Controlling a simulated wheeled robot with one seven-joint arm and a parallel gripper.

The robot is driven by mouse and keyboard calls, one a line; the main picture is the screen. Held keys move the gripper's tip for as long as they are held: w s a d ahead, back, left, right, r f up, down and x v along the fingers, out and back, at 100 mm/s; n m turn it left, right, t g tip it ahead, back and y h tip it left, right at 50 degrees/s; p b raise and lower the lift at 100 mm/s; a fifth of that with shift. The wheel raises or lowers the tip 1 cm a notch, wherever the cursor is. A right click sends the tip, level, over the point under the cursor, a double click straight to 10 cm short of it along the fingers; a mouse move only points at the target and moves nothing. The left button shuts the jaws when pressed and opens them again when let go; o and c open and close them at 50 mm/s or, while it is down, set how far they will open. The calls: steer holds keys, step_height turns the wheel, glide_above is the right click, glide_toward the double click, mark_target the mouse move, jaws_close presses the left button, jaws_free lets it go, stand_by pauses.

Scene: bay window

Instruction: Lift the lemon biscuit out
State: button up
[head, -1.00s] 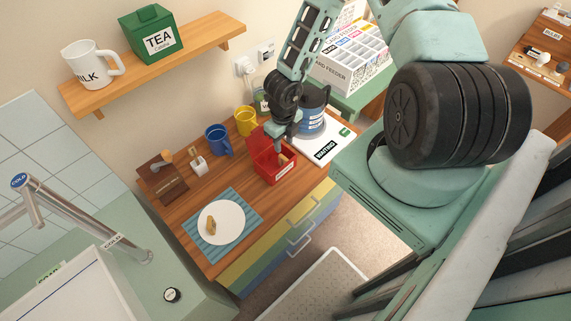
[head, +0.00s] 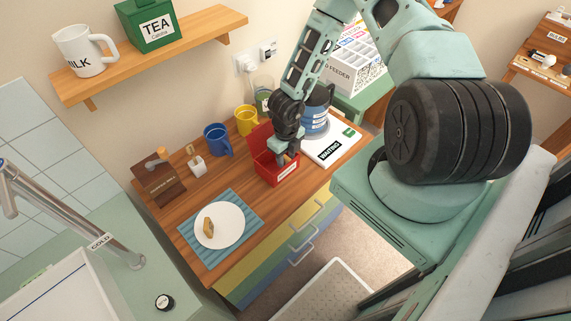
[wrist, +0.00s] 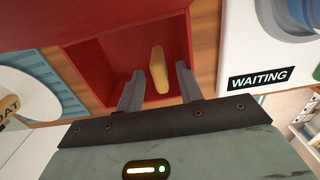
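The lemon biscuit (wrist: 158,70), a pale yellow bar, stands in the red box (wrist: 88,68) in the wrist view; its own label is not readable. The red box also shows in the head view (head: 281,177), with its lid raised, on the wooden counter. My gripper (wrist: 158,88) is open, with one finger on each side of the biscuit and a visible gap to each. In the head view my gripper (head: 284,157) reaches down into the box, and the box wall hides its fingertips and the biscuit.
A white plate (head: 232,232) with another biscuit (head: 209,227) sits on a blue mat (head: 192,236).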

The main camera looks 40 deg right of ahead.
steer(key=shift+c, duration=0.3)
jaws_close()
steer(key=shift+r+p, duration=0.75)
steer(key=shift+r, duration=0.15)
steer(key=shift+r+p, duration=2.2)
steer(key=shift+r, duration=0.5)
